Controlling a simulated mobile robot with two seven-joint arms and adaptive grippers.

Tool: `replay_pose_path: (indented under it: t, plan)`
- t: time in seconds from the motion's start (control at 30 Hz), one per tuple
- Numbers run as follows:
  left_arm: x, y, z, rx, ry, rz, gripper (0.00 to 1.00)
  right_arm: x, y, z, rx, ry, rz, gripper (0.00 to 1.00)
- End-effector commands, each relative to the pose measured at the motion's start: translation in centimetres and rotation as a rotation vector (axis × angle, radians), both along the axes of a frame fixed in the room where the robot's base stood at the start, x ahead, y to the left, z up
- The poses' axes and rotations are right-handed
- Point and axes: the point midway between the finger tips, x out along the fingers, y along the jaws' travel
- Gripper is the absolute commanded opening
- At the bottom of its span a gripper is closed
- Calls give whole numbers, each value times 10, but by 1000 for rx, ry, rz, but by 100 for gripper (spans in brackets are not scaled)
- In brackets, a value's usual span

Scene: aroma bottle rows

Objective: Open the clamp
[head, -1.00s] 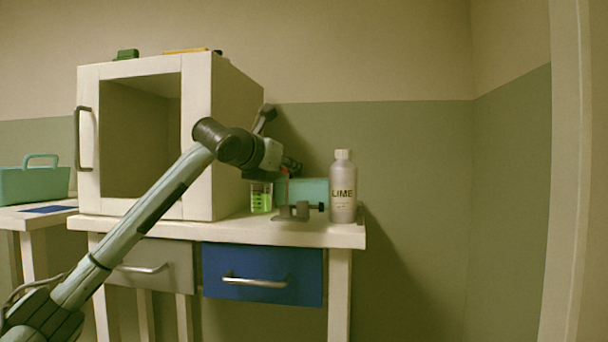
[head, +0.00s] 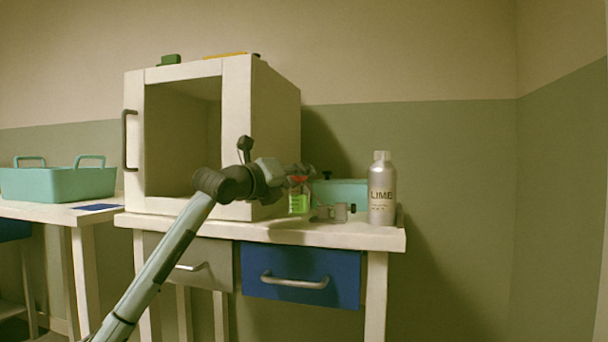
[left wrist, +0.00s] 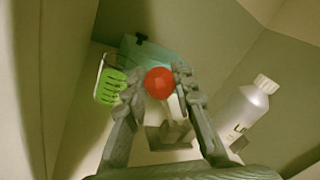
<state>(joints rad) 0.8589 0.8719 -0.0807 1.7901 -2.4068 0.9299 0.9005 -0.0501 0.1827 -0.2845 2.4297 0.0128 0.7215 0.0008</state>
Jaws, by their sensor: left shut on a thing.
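The clamp (head: 330,213) is a small grey piece with a dark knob, near the table's front edge beside the bottle. In the left wrist view grey clamp parts (left wrist: 168,137) show below and between my fingers. My left gripper (head: 303,171) is above and left of it. Its fingers, in the left wrist view (left wrist: 158,88), are closed in on a round red ball (left wrist: 159,83). A pale bar shows just below the ball. Whether the ball belongs to the clamp is unclear. The ball also shows in the head view (head: 298,179), partly hidden.
A silver LIME bottle (head: 382,190) stands right, with a teal box (head: 346,192) behind. The open white cabinet (head: 234,140) is left. A teal tray (head: 60,184) is far left.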

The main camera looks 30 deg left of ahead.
Motion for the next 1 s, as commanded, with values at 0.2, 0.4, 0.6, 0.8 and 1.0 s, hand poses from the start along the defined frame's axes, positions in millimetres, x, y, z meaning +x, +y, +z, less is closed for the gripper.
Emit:
replay_pose_path:
  t: [0.2, 0.4, 0.6, 0.8, 1.0]
  plan:
    - [0, 2, -3, -29, -7, 1, 0, 0, 0, 0, 4, 0, 0, 70]
    - [0, 2, -3, -34, -8, 0, 0, 0, -1, 0, 4, 0, 0, 70]
    - [0, 2, -3, -34, -7, 0, 27, 0, -1, 0, 4, 0, 0, 70]
    - [0, 2, -3, -32, -8, 0, 35, 0, 0, 0, 4, 1, 0, 70]
    - [-3, 2, -3, -31, -8, 0, 35, 0, 1, -1, -2, 1, 1, 70]
